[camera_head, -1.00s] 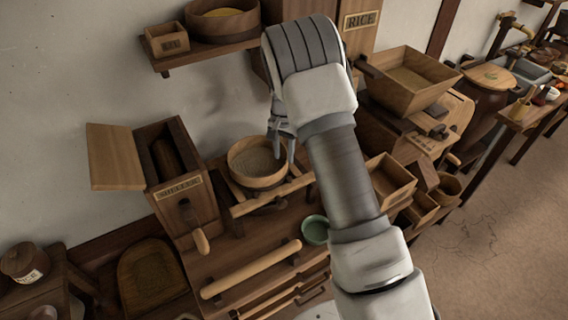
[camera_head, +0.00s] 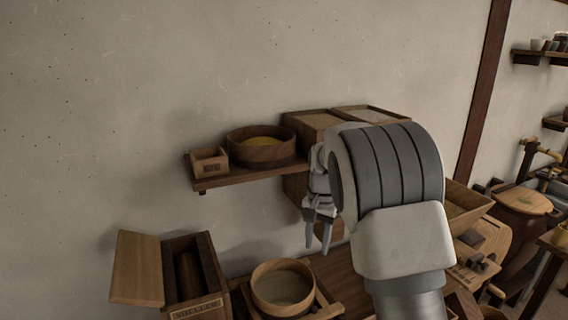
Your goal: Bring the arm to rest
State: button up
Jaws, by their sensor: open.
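My gripper (camera_head: 318,239) points downward with its two fingers apart and nothing between them. It is in front of the wall, right of the wall shelf and above and to the right of the round wooden sieve (camera_head: 283,287). The sieve sits on a wooden frame on the bench at the bottom of the view. My arm rises from the bottom right, bends at the top and hides part of the bench and the boxes behind it.
A wooden box with an open lid (camera_head: 137,268) stands at lower left. Tall bins (camera_head: 318,121) stand behind my arm. The upper left wall is bare.

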jog(key=s+d+r+n+t, duration=0.2)
jog(key=s+r, duration=0.7)
jog(key=s+d+r+n+t, duration=0.1)
jog(key=s+n, duration=0.1)
jog(key=s, duration=0.9)
jog(key=s+d+r+n+t, duration=0.1)
jog(key=s+r+n+t, duration=0.1)
jog(key=s, duration=1)
jog(key=shift+d, duration=0.2)
jog(key=shift+a+n, duration=0.15)
jog(key=shift+n, duration=0.15)
